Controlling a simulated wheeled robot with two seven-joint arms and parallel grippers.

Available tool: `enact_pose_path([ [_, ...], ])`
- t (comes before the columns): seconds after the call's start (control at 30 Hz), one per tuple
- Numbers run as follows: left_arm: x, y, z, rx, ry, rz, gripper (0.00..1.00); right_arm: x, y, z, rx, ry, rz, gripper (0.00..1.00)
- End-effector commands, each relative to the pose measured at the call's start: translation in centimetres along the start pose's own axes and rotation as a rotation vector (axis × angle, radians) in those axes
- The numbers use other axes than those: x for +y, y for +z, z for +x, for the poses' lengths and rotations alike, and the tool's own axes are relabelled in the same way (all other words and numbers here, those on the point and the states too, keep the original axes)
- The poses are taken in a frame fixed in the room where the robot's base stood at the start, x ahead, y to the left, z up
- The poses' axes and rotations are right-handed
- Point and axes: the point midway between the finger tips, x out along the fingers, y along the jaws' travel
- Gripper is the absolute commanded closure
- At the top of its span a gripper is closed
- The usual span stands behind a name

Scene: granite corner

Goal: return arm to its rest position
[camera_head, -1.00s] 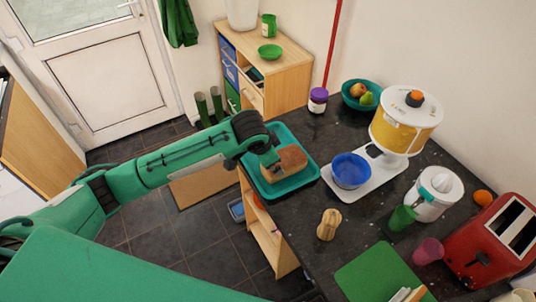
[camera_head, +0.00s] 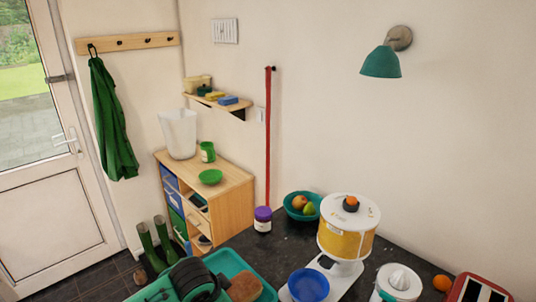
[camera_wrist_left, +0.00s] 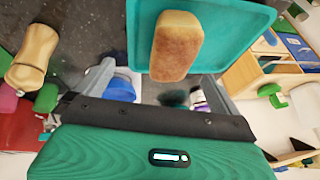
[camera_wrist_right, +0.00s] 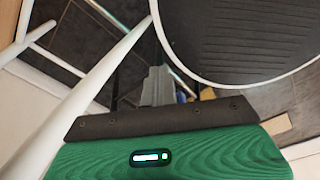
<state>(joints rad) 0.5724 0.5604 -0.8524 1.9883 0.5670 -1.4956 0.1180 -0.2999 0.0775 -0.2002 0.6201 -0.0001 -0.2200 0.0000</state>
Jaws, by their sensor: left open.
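My left arm comes in at the bottom edge of the head view, where its dark wrist (camera_head: 194,280) is beside the bread loaf (camera_head: 245,287) on the teal tray (camera_head: 228,262). The left fingertips are hidden there. In the left wrist view my left gripper (camera_wrist_left: 154,78) is open, its grey fingers wide apart with nothing held. The loaf (camera_wrist_left: 176,45) lies on the tray (camera_wrist_left: 240,25) beyond the fingers. My right gripper (camera_wrist_right: 158,72) shows only in the right wrist view; its grey fingers are together, with nothing visible between them.
A wooden cabinet (camera_head: 232,197) is behind the tray. White bars (camera_wrist_right: 100,80) and a round dark panel (camera_wrist_right: 245,40) are near my right gripper.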

Motion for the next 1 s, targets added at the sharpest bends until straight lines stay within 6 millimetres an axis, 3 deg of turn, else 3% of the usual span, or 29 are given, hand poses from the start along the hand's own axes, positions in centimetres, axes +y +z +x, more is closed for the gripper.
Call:
enact_pose_path([
  [0.1, 2.8, 1.0, 0.2, 0.023, 0.035, -0.029, 0.0, 0.0, 0.0, 0.0, 0.0, 0.0, 0.0, 1.0],
  [0.4, 7.5, 4.0, -0.3, 0.065, 0.076, -0.137, 0.0, 0.0, 0.0, 0.0, 0.0, 0.0, 0.0, 1.0],
  [0.67, 10.0, 8.1, -1.2, 0.06, 0.078, -0.266, 0.0, 0.2, 0.1, 0.0, -0.001, 0.002, 0.0, 1.0],
  [1.0, 12.1, 15.7, -3.0, -0.013, 0.034, -0.458, 0.0, 0.4, 0.1, 0.0, -0.001, 0.004, -0.001, 1.0],
])
